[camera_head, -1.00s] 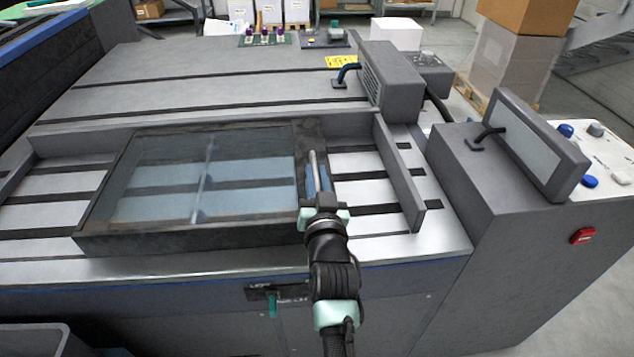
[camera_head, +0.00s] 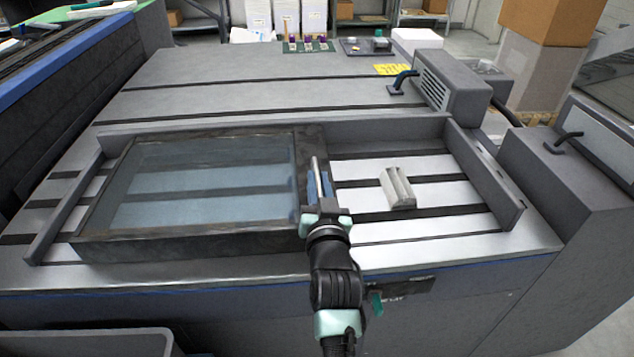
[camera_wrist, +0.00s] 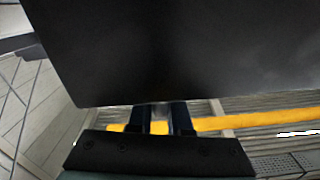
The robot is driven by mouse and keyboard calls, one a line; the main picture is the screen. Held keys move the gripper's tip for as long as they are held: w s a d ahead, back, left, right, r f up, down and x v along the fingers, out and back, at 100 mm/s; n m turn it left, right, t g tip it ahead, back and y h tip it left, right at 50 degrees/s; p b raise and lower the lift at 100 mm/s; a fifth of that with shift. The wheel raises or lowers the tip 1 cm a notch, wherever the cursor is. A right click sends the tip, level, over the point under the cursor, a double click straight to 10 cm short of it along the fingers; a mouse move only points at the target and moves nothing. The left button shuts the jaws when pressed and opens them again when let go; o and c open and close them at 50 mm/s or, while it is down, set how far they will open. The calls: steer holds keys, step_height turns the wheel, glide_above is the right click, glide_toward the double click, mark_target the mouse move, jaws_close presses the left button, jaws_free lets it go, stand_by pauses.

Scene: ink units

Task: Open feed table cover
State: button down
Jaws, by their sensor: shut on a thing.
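The feed table cover (camera_head: 190,242) is a dark frame with a see-through pane, lying over the left and middle part of the grey feed table. It sits close to the left side rail. A pale upright bar, its handle (camera_head: 318,170), stands at the cover's right edge. My gripper (camera_head: 320,188) is shut on this handle, with blue fingers either side of it. In the wrist view my fingers (camera_wrist: 160,118) point at a large dark surface that fills the upper middle. The grip itself is mostly hidden there.
The right part of the feed table is uncovered, with a pale grey block (camera_head: 397,187) on its slotted surface. A right side rail (camera_head: 485,172) bounds it. A grey control cabinet (camera_head: 540,180) stands further right. A grey bin (camera_head: 85,343) is at the lower left.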

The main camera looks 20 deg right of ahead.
stand_by(0.3)
steer(key=c, duration=0.9)
jaws_free()
steer(key=shift+s, duration=0.1)
steer(key=v, duration=1.2)
steer(key=shift+s+a+p, duration=0.1)
steer(key=shift+s+p, duration=0.25)
steer(key=shift+s, duration=0.05)
